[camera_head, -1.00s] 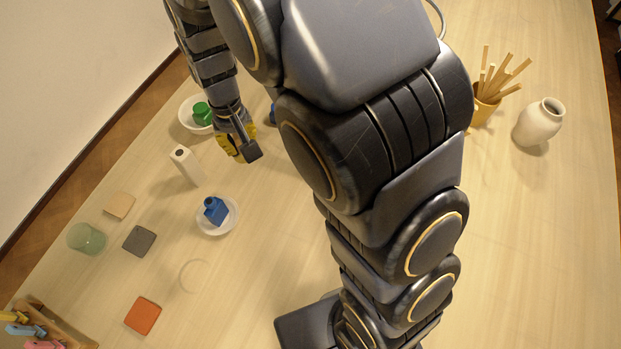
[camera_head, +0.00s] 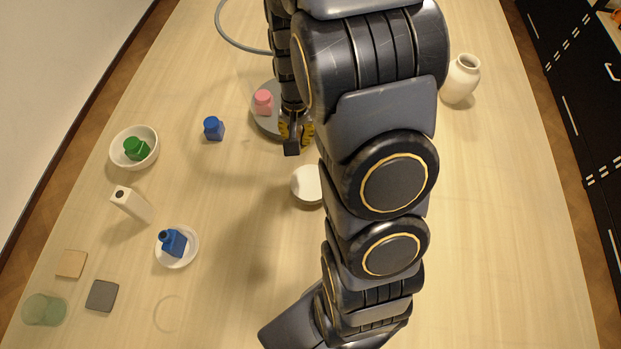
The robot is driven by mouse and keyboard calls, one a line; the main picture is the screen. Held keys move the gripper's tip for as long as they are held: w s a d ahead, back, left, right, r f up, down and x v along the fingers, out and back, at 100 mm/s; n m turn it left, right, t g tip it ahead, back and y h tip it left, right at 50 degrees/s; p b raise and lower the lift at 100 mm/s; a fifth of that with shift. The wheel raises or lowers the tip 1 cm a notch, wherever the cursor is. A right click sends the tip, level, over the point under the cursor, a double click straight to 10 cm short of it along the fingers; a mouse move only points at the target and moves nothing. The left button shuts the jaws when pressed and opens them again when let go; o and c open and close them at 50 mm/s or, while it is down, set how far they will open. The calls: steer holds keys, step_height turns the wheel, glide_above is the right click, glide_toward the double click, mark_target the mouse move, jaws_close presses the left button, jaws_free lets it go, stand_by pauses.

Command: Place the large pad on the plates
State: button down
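Flat square pads lie at the lower left: a tan one (camera_head: 71,264) and a dark grey one (camera_head: 102,296). They look about equal in size, so I cannot tell which is the large pad. A grey round plate (camera_head: 264,125) bears a pink bottle (camera_head: 263,102). A small white dish (camera_head: 177,261) bears a blue bottle (camera_head: 173,242). A white round dish (camera_head: 307,184) is partly hidden by my arm. My gripper (camera_head: 294,140), with yellow finger parts and a dark block at its end, points down at the grey plate's right edge. Its fingertip gap and any held thing are unclear.
A white bowl (camera_head: 118,158) holds a green bottle (camera_head: 136,148). Another blue bottle (camera_head: 214,128), a white block-like bottle (camera_head: 131,204), a green glass (camera_head: 44,309) and a cream vase (camera_head: 462,80) stand on the table. The table right of my arm is mostly clear.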

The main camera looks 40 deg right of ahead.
steer(key=shift+f, duration=4.35)
steer(key=shift+f, duration=0.1)
steer(key=c, duration=1.2)
jaws_free()
steer(key=shift+o, duration=0.2)
